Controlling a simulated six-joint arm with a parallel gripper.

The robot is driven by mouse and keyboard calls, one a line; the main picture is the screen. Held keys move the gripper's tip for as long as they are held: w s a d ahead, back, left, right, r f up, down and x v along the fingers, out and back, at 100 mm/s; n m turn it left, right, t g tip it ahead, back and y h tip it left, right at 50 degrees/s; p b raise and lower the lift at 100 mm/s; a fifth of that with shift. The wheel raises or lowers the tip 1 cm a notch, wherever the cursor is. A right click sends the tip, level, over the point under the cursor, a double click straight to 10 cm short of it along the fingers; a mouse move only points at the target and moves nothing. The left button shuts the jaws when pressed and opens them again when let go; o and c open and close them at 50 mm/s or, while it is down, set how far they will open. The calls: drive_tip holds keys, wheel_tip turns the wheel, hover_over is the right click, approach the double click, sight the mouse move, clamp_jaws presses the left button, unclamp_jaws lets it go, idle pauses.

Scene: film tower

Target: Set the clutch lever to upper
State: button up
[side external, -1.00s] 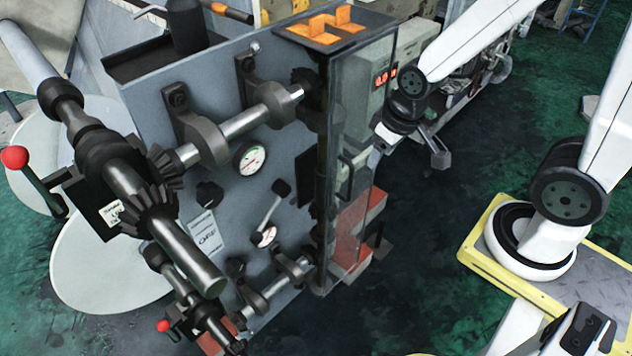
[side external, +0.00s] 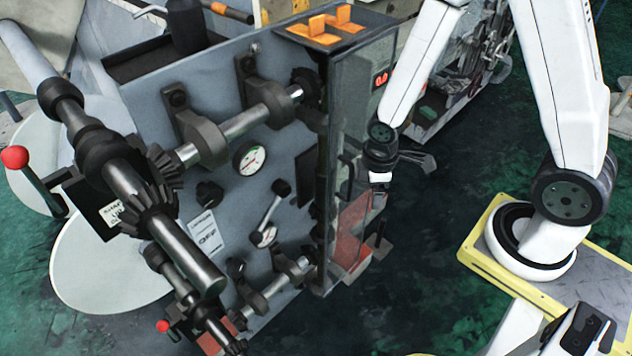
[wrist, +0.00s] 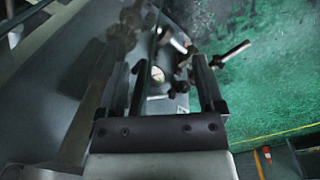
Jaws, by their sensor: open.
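The pictures do not show which lever is the clutch lever. A red-knobbed lever (side external: 38,182) leans up and left at the left of the grey machine panel. A smaller red-knobbed lever (side external: 166,328) is at the lower left.
Shafts with bevel gears (side external: 150,200) stick out from the panel at the left. A yellow-edged platform (side external: 590,285) is at the right. Green floor lies between.

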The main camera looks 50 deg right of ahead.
wheel_tip(320, 180, down, 7)
drive_tip(key=s+n+g, duration=0.1)
drive_tip(key=s+n, duration=0.1)
drive_tip(key=n, duration=0.3)
drive_tip(key=m+t+y, duration=0.9)
drive_tip(key=m+t, duration=0.1)
drive_tip(key=t, duration=0.6)
approach(257, 237)
drive_tip(key=shift+w+a+f, duration=0.2)
drive_tip(key=shift+w+f, duration=0.25)
drive_tip(key=shift+w, duration=0.25)
drive_tip(key=shift+w+a+f, duration=0.2)
drive_tip(key=shift+w+f, duration=0.3)
drive_tip(key=shift+w, duration=0.25)
drive_tip(key=shift+w, duration=0.15)
drive_tip(key=shift+x, duration=3.75)
drive_tip(key=shift+r, duration=0.15)
